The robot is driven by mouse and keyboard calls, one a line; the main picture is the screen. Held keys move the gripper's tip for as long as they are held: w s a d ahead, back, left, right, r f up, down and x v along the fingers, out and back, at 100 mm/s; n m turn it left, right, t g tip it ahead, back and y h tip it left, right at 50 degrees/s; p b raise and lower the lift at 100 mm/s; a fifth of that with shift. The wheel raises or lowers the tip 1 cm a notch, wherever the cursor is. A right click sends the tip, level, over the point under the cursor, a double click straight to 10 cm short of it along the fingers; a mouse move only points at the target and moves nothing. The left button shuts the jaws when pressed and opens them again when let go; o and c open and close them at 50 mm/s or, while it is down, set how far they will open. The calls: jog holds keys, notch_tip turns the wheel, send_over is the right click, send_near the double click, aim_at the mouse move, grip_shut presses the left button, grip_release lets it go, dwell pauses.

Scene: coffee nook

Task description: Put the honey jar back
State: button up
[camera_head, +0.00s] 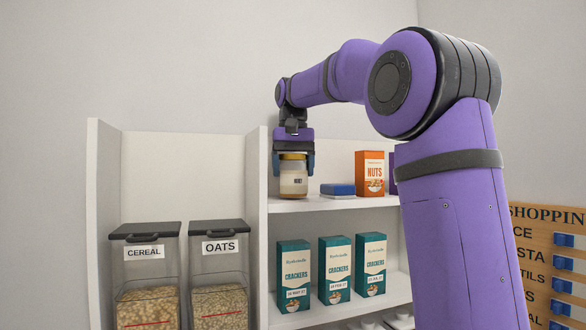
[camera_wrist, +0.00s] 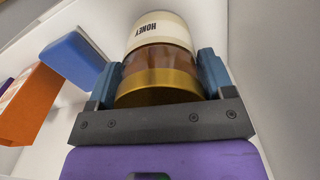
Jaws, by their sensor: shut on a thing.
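The honey jar (camera_head: 293,180) is amber with a gold lid and a cream label. My gripper (camera_head: 293,160) is shut on it from above, with a blue finger on each side near the lid. The jar is upright at the left end of the upper shelf (camera_head: 330,204), near the divider. Its base is at about the shelf surface; I cannot tell whether it touches. In the wrist view the jar (camera_wrist: 160,50) shows its HONEY label between the fingers of my gripper (camera_wrist: 160,80).
A blue box (camera_head: 338,189) lies just right of the jar, then an orange NUTS box (camera_head: 370,173). Several teal cracker boxes (camera_head: 334,270) stand on the shelf below. CEREAL (camera_head: 148,290) and OATS (camera_head: 219,290) containers stand left of the divider (camera_head: 257,230).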

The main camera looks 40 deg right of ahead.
jog(key=shift+f, duration=0.1)
jog(key=o, duration=1.2)
jog(key=shift+r, duration=3.85)
